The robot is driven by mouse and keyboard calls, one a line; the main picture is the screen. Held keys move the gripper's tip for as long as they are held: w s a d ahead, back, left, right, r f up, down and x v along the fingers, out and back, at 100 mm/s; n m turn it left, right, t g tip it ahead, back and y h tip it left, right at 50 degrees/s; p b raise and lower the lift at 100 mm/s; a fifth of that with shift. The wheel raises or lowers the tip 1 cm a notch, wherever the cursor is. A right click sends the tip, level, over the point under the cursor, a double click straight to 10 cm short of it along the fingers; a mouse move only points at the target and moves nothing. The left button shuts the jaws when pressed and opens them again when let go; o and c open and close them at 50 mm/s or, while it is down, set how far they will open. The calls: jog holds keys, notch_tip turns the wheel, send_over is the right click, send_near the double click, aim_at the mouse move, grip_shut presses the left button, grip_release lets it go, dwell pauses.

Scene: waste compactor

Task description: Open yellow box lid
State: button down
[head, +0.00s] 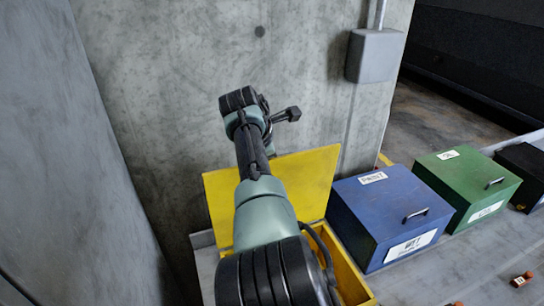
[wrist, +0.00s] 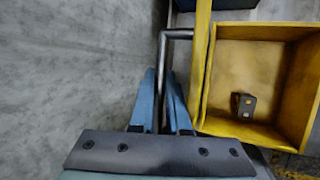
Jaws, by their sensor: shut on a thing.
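The yellow box (head: 352,278) stands on the grey surface, partly behind my arm. Its lid (head: 312,182) is raised and stands steeply near the concrete wall. In the wrist view the lid (wrist: 202,70) shows nearly edge-on, left of the open yellow box (wrist: 255,31). A grey metal handle (wrist: 178,33) sticks out from the lid's outer side. My gripper (wrist: 162,90) is shut on the handle bar, its two blue fingers on either side.
A small dark block (wrist: 245,104) lies inside the yellow box. A blue box (head: 385,215) and a green box (head: 467,185), both closed, stand to the right, then a black box (head: 524,170). The concrete wall (head: 190,70) is close behind and left.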

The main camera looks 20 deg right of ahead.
jog(key=shift+w+a+r, duration=0.1)
jog(key=shift+w+a, duration=0.15)
jog(key=shift+w, duration=0.1)
jog(key=c, duration=1.2)
grip_release()
jog(key=shift+o, duration=0.2)
jog(key=shift+f, duration=0.2)
jog(key=shift+r, duration=0.1)
jog(key=b+v, duration=0.4)
jog(key=v, duration=0.9)
jog(key=shift+s+r, duration=0.2)
jog(key=shift+s, duration=0.1)
jog(key=shift+d, duration=0.15)
